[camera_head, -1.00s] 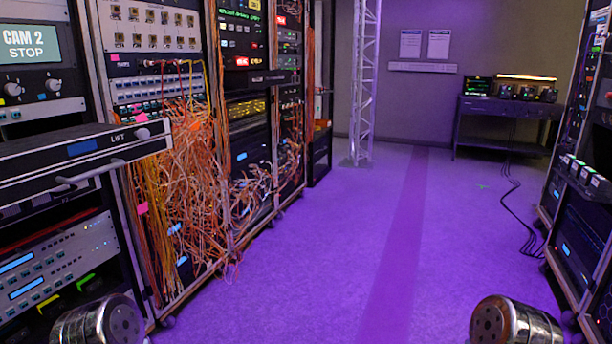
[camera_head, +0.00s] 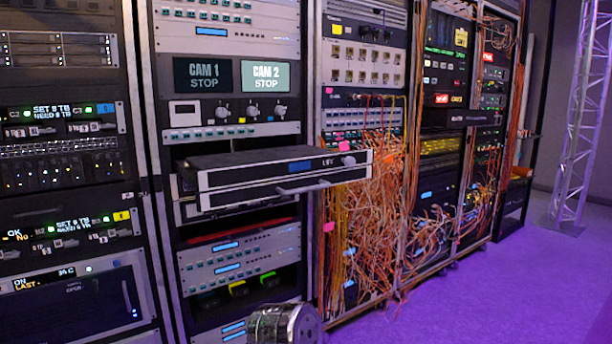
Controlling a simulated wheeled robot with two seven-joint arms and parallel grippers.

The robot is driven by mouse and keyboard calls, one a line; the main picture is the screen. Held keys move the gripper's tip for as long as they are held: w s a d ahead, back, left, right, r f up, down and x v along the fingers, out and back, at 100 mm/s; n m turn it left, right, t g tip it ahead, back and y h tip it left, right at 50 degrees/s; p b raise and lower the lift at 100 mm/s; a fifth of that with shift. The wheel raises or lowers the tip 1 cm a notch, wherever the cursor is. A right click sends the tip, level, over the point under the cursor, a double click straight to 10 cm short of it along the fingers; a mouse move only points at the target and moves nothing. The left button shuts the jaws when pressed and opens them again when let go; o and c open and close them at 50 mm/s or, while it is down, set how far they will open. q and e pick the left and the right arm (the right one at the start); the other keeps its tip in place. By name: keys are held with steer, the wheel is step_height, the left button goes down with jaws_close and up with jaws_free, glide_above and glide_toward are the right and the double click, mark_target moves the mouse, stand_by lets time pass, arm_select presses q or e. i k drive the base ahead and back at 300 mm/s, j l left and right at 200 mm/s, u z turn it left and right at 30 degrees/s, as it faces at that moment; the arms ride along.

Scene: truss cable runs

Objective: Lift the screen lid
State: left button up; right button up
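A black rack drawer (camera_head: 240,178) sticks out of the second rack from the left, at the middle of the view. Its flat dark top (camera_head: 255,157) looks like a closed lid, lying level. The front edge has a small blue display, a short white label that read "LIFT" earlier, and a round knob (camera_head: 348,161). A bar handle (camera_head: 302,187) runs along the lower front. No gripper fingers show. Only a metal rounded part of my own arm shows at the bottom edge, below the drawer and apart from it in the picture.
Above the drawer are two small screens, CAM 1 (camera_head: 202,75) and CAM 2 (camera_head: 266,77). Tangled orange cables (camera_head: 375,190) hang from the rack to the right. A truss column (camera_head: 582,110) stands at far right. Purple floor (camera_head: 470,300) is clear at lower right.

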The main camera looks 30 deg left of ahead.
mark_target(214, 171)
steer(key=u, duration=0.4)
steer(key=i+u, duration=0.15)
steer(key=u, duration=0.3)
steer(key=l+u, duration=0.1)
steer(key=u, duration=0.3)
